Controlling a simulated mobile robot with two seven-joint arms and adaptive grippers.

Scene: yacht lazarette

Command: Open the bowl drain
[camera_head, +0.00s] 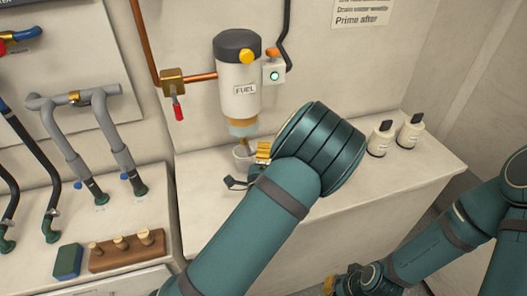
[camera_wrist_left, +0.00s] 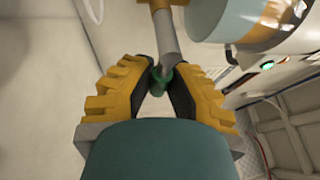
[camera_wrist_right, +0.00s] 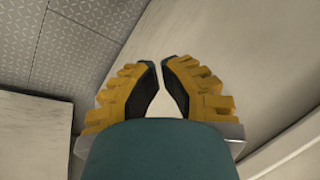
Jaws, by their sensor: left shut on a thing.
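The fuel filter (camera_head: 239,85) hangs on the back wall with a pale blue bowl (camera_head: 243,128) at its base. The bowl (camera_wrist_left: 225,18) also shows at the upper right of the left wrist view. Beside the bowl's underside is a brown fitting (camera_wrist_left: 182,2) with a grey lever (camera_wrist_left: 164,35) ending in a green tip (camera_wrist_left: 160,76). My left gripper (camera_wrist_left: 160,80) is shut on this drain lever at its green end. In the head view my left gripper (camera_head: 250,165) is beside the bowl, partly hidden by my wrist. My right gripper (camera_wrist_right: 163,66) is shut and empty.
Two small bottles (camera_head: 397,135) stand on the bench (camera_head: 407,170) at right. A red-handled valve (camera_head: 177,108) and grey pipes (camera_head: 111,135) are at left. A plug board (camera_head: 126,250) and blue block (camera_head: 68,261) lie at lower left.

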